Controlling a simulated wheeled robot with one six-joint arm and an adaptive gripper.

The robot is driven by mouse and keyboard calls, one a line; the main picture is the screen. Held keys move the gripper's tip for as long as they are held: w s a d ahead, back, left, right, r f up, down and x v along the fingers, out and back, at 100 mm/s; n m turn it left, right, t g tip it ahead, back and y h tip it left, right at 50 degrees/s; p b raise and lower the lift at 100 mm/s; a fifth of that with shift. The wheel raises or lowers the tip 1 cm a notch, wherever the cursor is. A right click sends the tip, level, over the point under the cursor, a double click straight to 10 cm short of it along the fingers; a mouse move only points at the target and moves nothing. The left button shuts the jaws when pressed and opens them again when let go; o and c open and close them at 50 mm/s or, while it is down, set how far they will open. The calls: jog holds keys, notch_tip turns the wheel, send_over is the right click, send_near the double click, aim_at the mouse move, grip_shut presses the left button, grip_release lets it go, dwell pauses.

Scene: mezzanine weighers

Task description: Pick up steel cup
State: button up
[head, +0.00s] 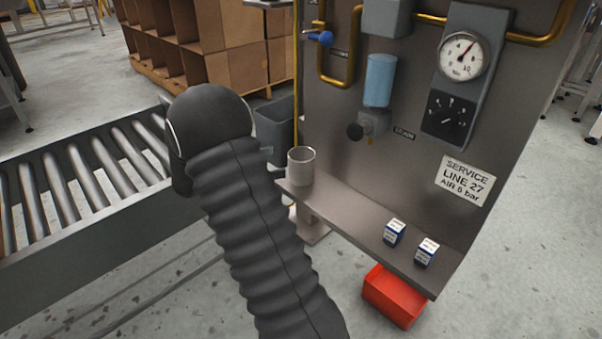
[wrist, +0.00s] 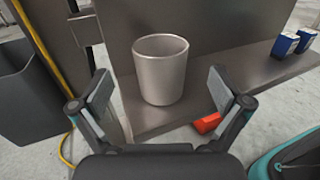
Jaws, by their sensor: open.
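The steel cup (head: 301,167) is a plain grey, open-topped cup standing upright at the left end of the narrow metal shelf (head: 345,222) in the head view. In the wrist view the cup (wrist: 161,72) stands ahead of my gripper (wrist: 162,92), roughly centred between the two fingers. The fingers are spread wide and empty. The cup appears apart from both fingers. In the head view my dark ribbed arm hides most of the gripper, left of the cup.
Two small blue-and-white boxes (head: 394,232) (head: 427,252) stand on the shelf's right part. A panel with a gauge (head: 464,56) and valve rises behind the shelf. A red bin (head: 394,296) is below. A grey bin (head: 275,130) and roller conveyor (head: 88,180) lie left.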

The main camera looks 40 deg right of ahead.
aim_at(313, 152)
jog(key=shift+s+d, duration=0.2)
jog(key=shift+d, duration=0.5)
jog(key=shift+b+x, duration=0.3)
jog(key=shift+x, duration=2.75)
jog(key=shift+r, duration=0.1)
jog(key=c, duration=1.6)
